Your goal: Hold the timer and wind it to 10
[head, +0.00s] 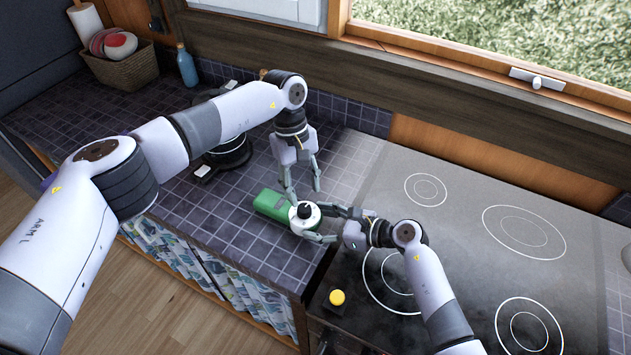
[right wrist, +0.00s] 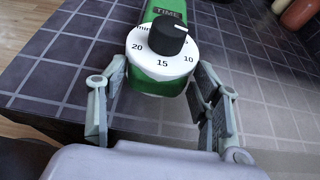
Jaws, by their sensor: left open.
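The timer has a green body (head: 271,203) and a round white dial with a black knob (head: 304,210). It lies at the counter's right end, beside the stove. In the right wrist view, the knob (right wrist: 168,38) has a white mark pointing up and right; 20, 15 and 10 show on the near side of the dial (right wrist: 160,63). My right gripper (head: 328,222) has its fingers on both sides of the dial end, seemingly closed on it; they also show in the right wrist view (right wrist: 160,92). My left gripper (head: 305,190) points down, open and empty, just above and behind the knob.
The dark tiled counter (head: 225,222) is clear left of the timer. The stove top (head: 455,260) lies to the right, with a yellow button (head: 337,297) near its front edge. A basket (head: 125,68) and a blue bottle (head: 187,66) stand at the back left.

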